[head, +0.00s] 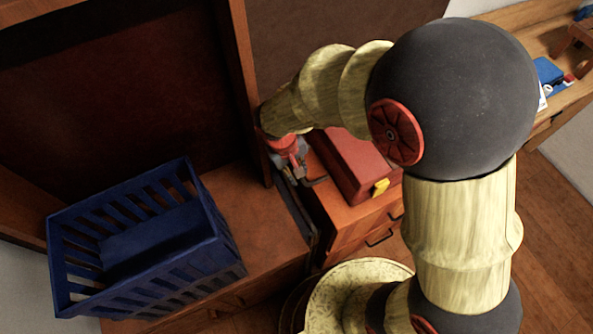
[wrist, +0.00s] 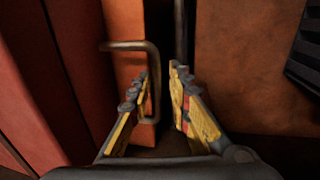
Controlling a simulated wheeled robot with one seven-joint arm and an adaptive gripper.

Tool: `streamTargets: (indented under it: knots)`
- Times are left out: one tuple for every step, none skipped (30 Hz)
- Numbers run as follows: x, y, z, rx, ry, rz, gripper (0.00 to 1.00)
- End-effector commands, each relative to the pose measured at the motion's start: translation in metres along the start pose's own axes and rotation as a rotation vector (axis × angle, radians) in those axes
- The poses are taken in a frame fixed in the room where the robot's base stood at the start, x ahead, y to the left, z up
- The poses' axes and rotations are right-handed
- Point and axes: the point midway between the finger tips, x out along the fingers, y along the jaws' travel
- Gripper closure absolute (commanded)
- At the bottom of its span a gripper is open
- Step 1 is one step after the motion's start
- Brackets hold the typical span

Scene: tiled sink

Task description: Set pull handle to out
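A bent metal pull handle (wrist: 154,70) shows in the wrist view, fixed to an orange-brown wooden front. My gripper (wrist: 160,82) is open, with yellow fingers on either side of the handle's long bar. The bar appears to lie between the fingertips, and I cannot tell whether either finger touches it. The left finger hides part of the handle's lower end. In the head view my gripper (head: 290,170) is low beside the wooden cabinet (head: 345,225), next to a dark upright gap.
A red box (head: 355,160) with a yellow latch (head: 381,187) sits on the cabinet, close to my gripper. Dark drawer handles (head: 381,237) show on its front. A blue slatted crate (head: 225,245) stands on the wooden surface at left. An upright wooden post (head: 243,80) rises beside my wrist.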

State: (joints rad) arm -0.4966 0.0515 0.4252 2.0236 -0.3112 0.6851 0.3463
Motion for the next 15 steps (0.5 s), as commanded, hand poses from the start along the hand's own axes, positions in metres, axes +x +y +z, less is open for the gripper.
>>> streamTargets:
  knots:
    - [-0.004,0.000,-0.001,0.000,0.003,0.000,0.81]
    - [-0.007,0.000,-0.001,0.000,0.003,0.000,0.81]
    - [-0.012,0.000,-0.001,0.000,0.004,0.000,0.81]
    - [-0.016,0.000,-0.002,0.000,0.005,-0.001,0.81]
    - [-0.021,0.000,-0.002,0.000,0.005,-0.001,0.81]
    - [-0.029,-0.001,-0.001,-0.001,0.006,-0.001,0.81]
    - [-0.035,-0.001,-0.002,-0.001,0.007,-0.001,0.81]
    - [-0.041,-0.001,-0.002,-0.001,0.006,0.000,0.81]
    - [-0.050,-0.001,-0.002,0.000,0.007,-0.001,0.81]
    - [-0.056,-0.001,-0.002,0.000,0.007,-0.001,0.81]
    - [-0.062,-0.001,-0.002,0.000,0.007,-0.001,0.81]
    - [-0.070,-0.001,-0.001,0.000,0.006,-0.001,0.81]
    - [-0.076,-0.001,-0.001,-0.001,0.005,-0.001,0.81]
    - [-0.082,-0.001,-0.002,-0.001,0.005,-0.001,0.81]
    - [-0.089,-0.001,-0.002,-0.001,0.006,-0.001,0.81]
